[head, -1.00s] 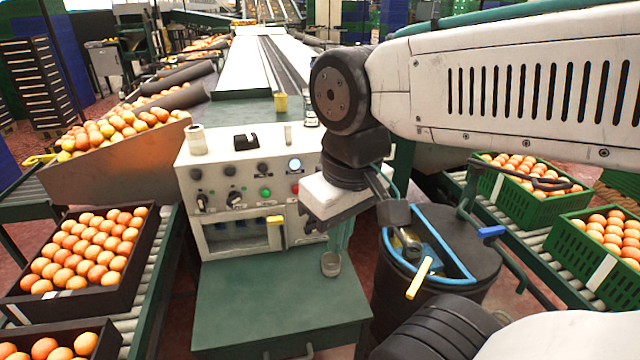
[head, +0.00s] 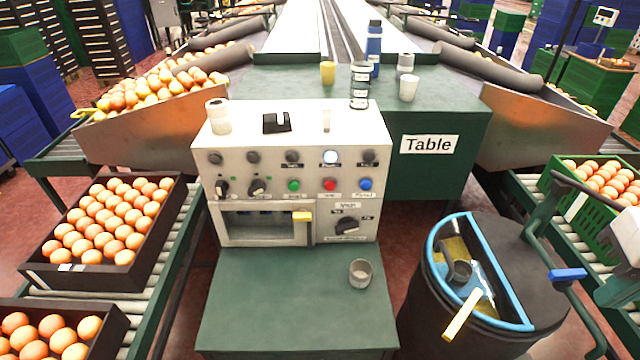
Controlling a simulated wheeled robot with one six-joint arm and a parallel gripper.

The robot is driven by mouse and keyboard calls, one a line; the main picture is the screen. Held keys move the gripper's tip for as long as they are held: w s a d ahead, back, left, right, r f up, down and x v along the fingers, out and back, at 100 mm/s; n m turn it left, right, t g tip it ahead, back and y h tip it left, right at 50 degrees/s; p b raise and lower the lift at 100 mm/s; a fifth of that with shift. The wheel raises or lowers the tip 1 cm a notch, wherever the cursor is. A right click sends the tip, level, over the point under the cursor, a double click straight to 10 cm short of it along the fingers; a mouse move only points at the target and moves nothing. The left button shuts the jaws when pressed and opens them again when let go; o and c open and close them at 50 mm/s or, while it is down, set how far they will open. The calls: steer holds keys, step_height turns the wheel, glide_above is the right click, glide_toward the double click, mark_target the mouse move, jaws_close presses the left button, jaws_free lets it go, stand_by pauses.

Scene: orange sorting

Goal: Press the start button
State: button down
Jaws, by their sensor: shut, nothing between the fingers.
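The white control panel (head: 218,165) stands in the middle of the head view, fully uncovered. Its lower row of controls holds a green button (head: 294,186), a red button (head: 330,185) and a blue button (head: 365,184), with two black knobs to their left. The small labels are too blurred to read, so I cannot tell which button is marked start. A round lamp (head: 330,157) above the red button glows white. Nothing touches the panel's buttons. My gripper is out of view.
A green bench with a metal cup (head: 360,272) stands before the panel. A black bin (head: 535,250) with a blue rim stands at right. Orange crates sit on rollers both sides.

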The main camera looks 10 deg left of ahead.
steer(key=shift+w, duration=0.1)
steer(key=w+a+f+n+t, duration=0.25)
steer(key=w+a+n, duration=0.25)
steer(key=w, duration=0.6)
steer(key=n+t+y, duration=0.4)
steer(key=n+y, duration=0.7)
steer(key=n, duration=0.9)
glide_toward(294, 186)
steer(key=s+a+f, duration=0.4)
steer(key=s, duration=0.3)
steer(key=shift+s+d+r, duration=0.1)
steer(key=shift+d, duration=0.1)
steer(key=w+a, duration=0.2)
steer(key=w, duration=0.6)
steer(key=shift+w, duration=0.3)
steer(key=shift+w, duration=0.15)
